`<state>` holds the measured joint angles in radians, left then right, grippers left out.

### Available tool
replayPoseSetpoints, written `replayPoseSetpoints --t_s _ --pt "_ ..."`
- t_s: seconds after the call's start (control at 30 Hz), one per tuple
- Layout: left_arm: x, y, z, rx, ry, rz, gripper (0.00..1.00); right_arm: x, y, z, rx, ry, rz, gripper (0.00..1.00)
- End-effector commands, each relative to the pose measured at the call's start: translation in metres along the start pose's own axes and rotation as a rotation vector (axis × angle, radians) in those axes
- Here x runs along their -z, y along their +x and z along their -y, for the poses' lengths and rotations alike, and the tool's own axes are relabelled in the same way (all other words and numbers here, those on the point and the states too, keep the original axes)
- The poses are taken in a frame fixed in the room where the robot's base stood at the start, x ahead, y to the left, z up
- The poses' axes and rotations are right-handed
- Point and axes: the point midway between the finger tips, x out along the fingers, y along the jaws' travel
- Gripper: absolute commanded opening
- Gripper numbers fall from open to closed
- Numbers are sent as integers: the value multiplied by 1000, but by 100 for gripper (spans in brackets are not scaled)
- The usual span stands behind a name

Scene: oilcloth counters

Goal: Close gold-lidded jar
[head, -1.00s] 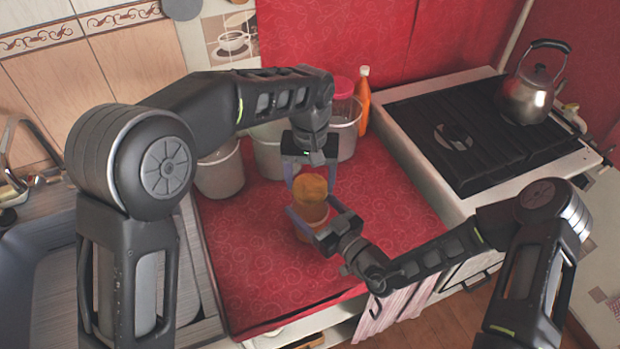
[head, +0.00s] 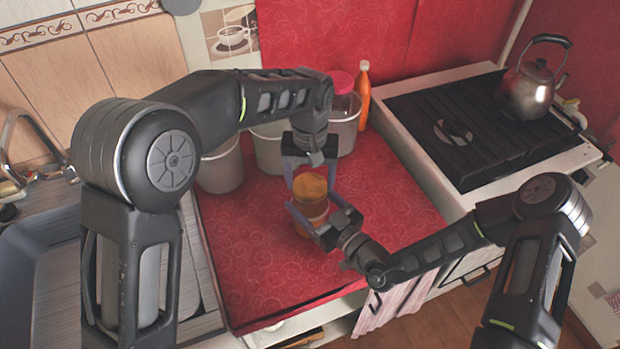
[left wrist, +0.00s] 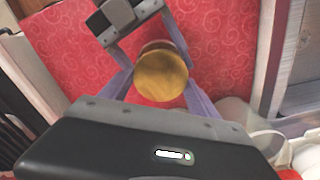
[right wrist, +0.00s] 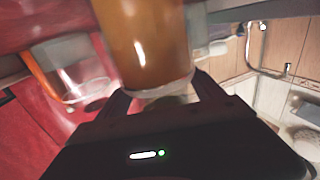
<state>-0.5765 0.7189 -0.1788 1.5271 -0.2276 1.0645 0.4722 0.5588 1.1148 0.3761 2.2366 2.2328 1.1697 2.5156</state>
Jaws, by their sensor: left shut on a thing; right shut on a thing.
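The jar (head: 311,212) has an amber-brown body and stands upright over the red counter. Its gold lid (head: 310,185) is on top, and it shows from above in the left wrist view (left wrist: 162,76). My left gripper (head: 310,178) comes from above and is shut on the lid. My right gripper (head: 314,213) comes from the front right and is shut around the jar body, which fills the top of the right wrist view (right wrist: 148,40). I cannot tell whether the lid sits fully down on the rim, or whether the jar touches the counter.
Several clear containers stand behind, one with a pink lid (head: 341,82), beside an orange bottle (head: 363,95). A stove (head: 470,125) with a kettle (head: 533,90) is to the right, a sink (head: 50,260) to the left. The red oilcloth (head: 260,285) is bare in front.

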Motion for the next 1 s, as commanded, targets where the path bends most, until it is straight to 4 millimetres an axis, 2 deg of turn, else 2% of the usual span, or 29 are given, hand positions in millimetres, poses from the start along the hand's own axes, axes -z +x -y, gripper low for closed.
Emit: replayPoseSetpoints --t_s 0.73,0.77,0.8,0.93,1.0 --pt "0 12 0 0 -2 0 33 0 0 0 -1 0 1 4" --pt "0 12 0 0 -2 0 33 0 0 0 -1 0 1 0" --pt "0 12 0 0 2 0 33 0 0 0 -1 0 1 0" --pt "0 12 0 -1 84 1 33 0 0 0 -1 0 1 0" --pt "0 12 0 -1 197 1 33 0 0 0 -1 0 1 0"
